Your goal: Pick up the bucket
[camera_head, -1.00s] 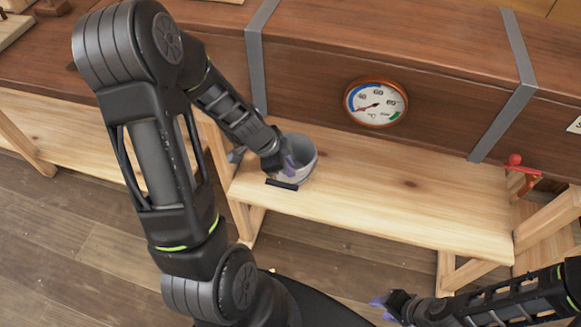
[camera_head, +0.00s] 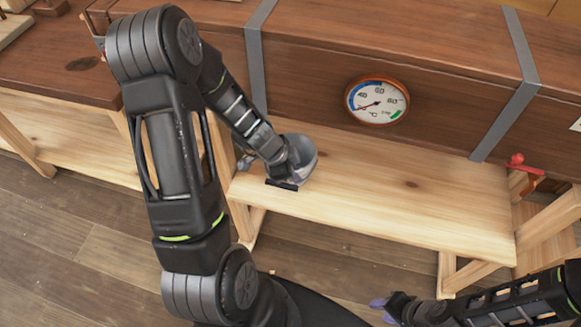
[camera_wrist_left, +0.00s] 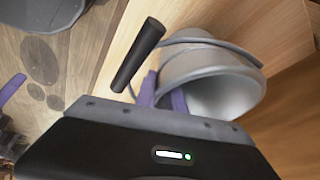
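The grey bucket (camera_head: 306,151) is at the left end of the light wooden bench (camera_head: 400,185), partly hidden behind my left wrist. In the left wrist view the bucket (camera_wrist_left: 222,78) shows its open mouth and a thin wire handle with a black grip (camera_wrist_left: 138,54). That grip hangs over the near side in the head view. My left gripper (camera_wrist_left: 164,96) has its purple fingers close together across the bucket's wall at the rim, and appears shut on it. My right gripper (camera_head: 380,305) is low at the front, away from the bucket; its opening is unclear.
A dark wooden hull side (camera_head: 420,65) with metal straps rises right behind the bench and bears a round dial gauge (camera_head: 376,101). A red-handled clamp (camera_head: 517,161) is at the bench's right end. The bench top right of the bucket is clear.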

